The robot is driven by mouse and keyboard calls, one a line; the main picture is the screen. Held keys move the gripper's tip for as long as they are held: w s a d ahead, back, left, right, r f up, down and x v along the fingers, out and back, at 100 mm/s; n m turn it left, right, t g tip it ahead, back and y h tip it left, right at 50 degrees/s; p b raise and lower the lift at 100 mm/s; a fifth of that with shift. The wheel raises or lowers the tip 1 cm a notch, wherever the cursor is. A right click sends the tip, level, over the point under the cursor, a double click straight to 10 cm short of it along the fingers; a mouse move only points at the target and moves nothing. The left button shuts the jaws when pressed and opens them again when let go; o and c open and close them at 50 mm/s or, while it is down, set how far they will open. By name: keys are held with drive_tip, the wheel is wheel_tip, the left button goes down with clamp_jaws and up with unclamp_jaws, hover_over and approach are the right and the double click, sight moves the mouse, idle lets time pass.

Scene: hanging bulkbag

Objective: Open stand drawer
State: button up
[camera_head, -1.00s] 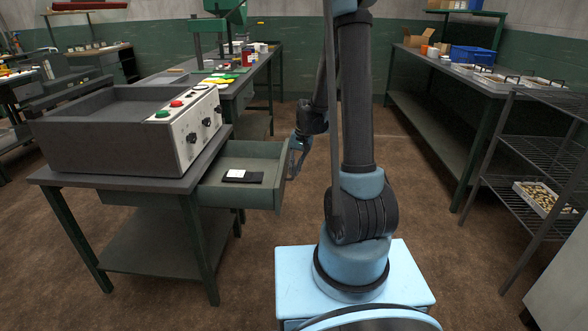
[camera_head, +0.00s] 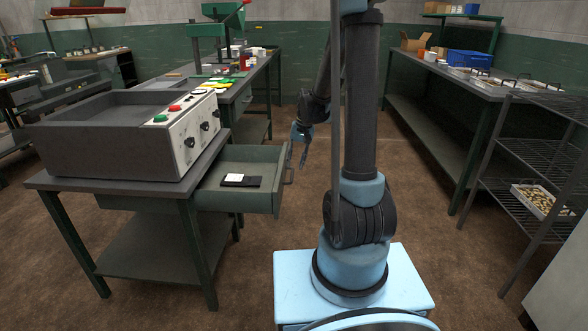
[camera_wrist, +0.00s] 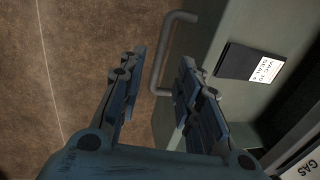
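The stand (camera_head: 150,225) is a dark table with green legs on the left. Its green drawer (camera_head: 262,197) is pulled well out toward the right, with its inside showing. The drawer's bar handle (camera_head: 289,165) is on the front; it also shows in the wrist view (camera_wrist: 168,55). My gripper (camera_head: 303,160) is just right of the handle in the head view. In the wrist view my gripper (camera_wrist: 158,85) has its fingers spread apart with nothing held between them. The handle lies beyond the fingertips, apart from them as far as I can tell.
A dark card with a white label (camera_head: 240,180) lies in the drawer. A control box (camera_head: 130,138) with buttons stands on the stand. A long workbench (camera_head: 455,80) and a wire rack (camera_head: 540,150) are at the right. The floor beyond the drawer is clear.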

wheel_tip(320, 180, up, 6)
drive_tip(key=d, duration=0.1)
drive_tip(key=shift+d+r, duration=0.15)
drive_tip(key=shift+r, duration=0.05)
idle(0.3)
drive_tip(key=shift+s, duration=0.1)
